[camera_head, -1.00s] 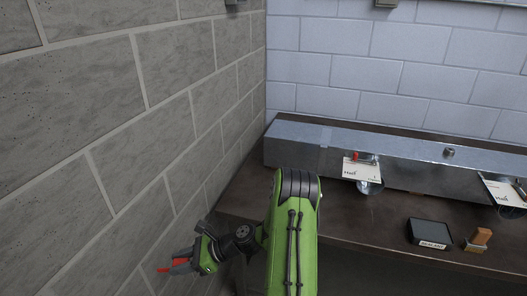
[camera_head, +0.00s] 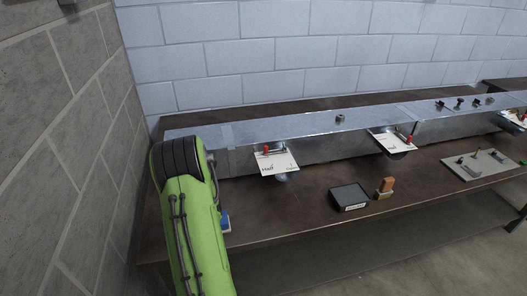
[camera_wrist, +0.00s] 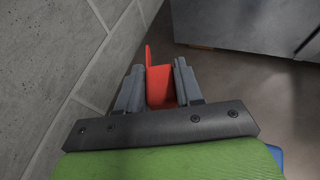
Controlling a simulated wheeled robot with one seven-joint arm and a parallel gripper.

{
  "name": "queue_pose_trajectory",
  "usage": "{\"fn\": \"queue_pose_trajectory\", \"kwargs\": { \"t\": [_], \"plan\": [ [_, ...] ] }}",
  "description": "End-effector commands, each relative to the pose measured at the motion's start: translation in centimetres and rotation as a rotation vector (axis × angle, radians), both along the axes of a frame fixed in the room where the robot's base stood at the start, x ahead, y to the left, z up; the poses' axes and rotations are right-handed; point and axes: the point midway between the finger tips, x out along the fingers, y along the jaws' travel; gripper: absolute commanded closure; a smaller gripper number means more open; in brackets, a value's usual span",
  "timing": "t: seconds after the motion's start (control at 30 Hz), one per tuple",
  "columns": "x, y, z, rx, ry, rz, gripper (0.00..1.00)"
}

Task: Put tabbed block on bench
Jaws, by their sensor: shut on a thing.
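My gripper (camera_wrist: 159,72) is shut on the red tabbed block (camera_wrist: 160,88), which sits between its two grey fingers in the wrist view. A thin red tab rises at the block's left side. The block is held clear beside the grey block wall, with floor beyond it. In the head view the gripper and the block are not visible; my green arm fills the lower left. The bench (camera_head: 290,212) is a long dark brown top running to the right of my arm.
A metal duct (camera_head: 330,147) runs along the bench with white tags (camera_head: 274,162) on it. A black box (camera_head: 348,196), a wooden-handled tool (camera_head: 385,186) and a pale plate (camera_head: 478,164) with small parts lie on the bench. The bench front between arm and box is clear.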

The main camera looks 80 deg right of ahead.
Motion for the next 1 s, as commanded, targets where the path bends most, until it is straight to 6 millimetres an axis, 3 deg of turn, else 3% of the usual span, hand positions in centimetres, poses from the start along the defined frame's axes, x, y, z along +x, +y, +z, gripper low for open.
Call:
{"fn": "queue_pose_trajectory", "kwargs": {
  "t": [0.17, 0.33, 0.67, 1.0],
  "plan": [
    [0.0, 0.0, -0.7, 0.003, 0.0, 0.001, 0.95],
    [0.0, 0.0, -5.1, 0.007, 0.001, 0.0, 0.95],
    [0.0, 0.1, -10.2, 0.004, 0.0, 0.002, 0.95],
    [0.1, 0.1, -10.5, 0.002, -0.001, 0.003, 0.95]
  ]
}}
